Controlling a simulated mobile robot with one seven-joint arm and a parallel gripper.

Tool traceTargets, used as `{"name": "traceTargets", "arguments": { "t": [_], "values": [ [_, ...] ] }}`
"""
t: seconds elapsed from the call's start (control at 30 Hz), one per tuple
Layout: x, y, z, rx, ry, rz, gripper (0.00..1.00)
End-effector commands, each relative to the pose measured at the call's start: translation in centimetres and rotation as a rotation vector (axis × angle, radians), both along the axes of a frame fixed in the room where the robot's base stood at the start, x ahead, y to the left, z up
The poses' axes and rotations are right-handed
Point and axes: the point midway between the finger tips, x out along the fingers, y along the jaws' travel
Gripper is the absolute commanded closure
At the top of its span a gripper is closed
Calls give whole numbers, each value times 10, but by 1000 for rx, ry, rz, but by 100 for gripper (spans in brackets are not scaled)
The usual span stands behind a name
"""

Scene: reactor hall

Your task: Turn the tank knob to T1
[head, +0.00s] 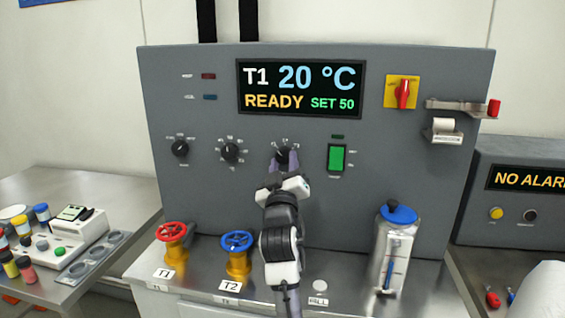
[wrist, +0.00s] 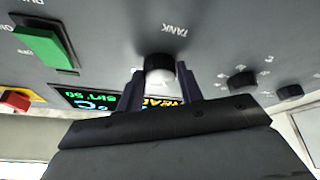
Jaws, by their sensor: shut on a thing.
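The black tank knob (head: 283,153) is the rightmost of three round knobs on the grey panel, and my gripper covers part of it. In the wrist view the knob (wrist: 158,66) sits between my two fingers, with the label TANK beside it. My gripper (head: 283,165) is shut on the knob, and its fingers (wrist: 161,88) also show in the wrist view. The knob's pointer and most of its scale marks are hidden or too small to read. The display (head: 301,88) reads T1, 20 °C, READY, SET 50.
Two more knobs (head: 230,151) are to the left, and a green switch (head: 336,158) is close on the right. Below are a red valve wheel (head: 172,232) labelled T1, a blue one (head: 237,241) labelled T2, and a blue-lidded vessel (head: 394,250). A red rotary switch (head: 403,93) is upper right.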

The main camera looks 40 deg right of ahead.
Motion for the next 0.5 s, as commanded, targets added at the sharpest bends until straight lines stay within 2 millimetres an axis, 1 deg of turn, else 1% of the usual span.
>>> {"name": "traceTargets", "arguments": {
  "t": [0.2,0.5],
  "values": [
    [-2,-2,0,-77,88,-2,86],
    [-2,-2,0,-121,143,-3,86]
  ]
}}
